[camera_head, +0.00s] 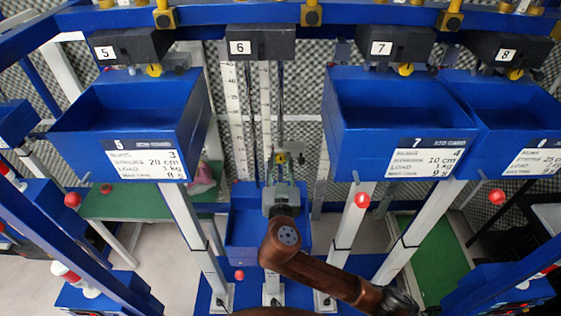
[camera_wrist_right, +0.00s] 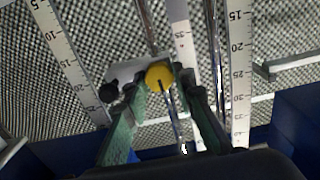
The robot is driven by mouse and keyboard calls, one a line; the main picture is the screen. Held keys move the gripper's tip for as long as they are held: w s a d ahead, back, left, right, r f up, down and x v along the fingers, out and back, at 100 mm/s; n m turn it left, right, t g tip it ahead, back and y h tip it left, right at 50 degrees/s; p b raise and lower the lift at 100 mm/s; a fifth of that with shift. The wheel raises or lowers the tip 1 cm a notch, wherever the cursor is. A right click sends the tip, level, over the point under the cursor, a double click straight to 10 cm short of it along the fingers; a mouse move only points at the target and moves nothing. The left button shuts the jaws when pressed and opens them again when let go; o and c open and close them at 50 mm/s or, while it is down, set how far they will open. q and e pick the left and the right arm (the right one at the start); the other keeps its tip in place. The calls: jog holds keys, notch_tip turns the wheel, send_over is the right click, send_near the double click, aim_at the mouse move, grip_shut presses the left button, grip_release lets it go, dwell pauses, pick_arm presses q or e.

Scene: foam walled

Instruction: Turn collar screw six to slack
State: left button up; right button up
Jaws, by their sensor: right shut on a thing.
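The yellow screw knob (camera_wrist_right: 159,77) sits on a pale collar plate (camera_wrist_right: 125,72) in the right wrist view, with a small dark mark on its face. My right gripper (camera_wrist_right: 161,88) is shut on this knob, one green finger on each side. In the head view my right gripper (camera_head: 281,168) reaches up in the middle at the collar below the block labelled 6 (camera_head: 261,42). Part of the yellow knob (camera_head: 280,158) shows just above the fingers. A blue bin (camera_head: 240,245) hangs low behind my gripper and wrist, partly hidden. My left gripper is not in view.
Blue bin 5 (camera_head: 150,135) hangs at left, bins 7 (camera_head: 400,130) and 8 (camera_head: 520,130) at right, all higher than the middle bin. White ruled scales (camera_head: 233,110) and thin rods flank the collar. A black knob (camera_wrist_right: 108,92) sits left of the yellow one.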

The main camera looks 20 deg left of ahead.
grip_shut()
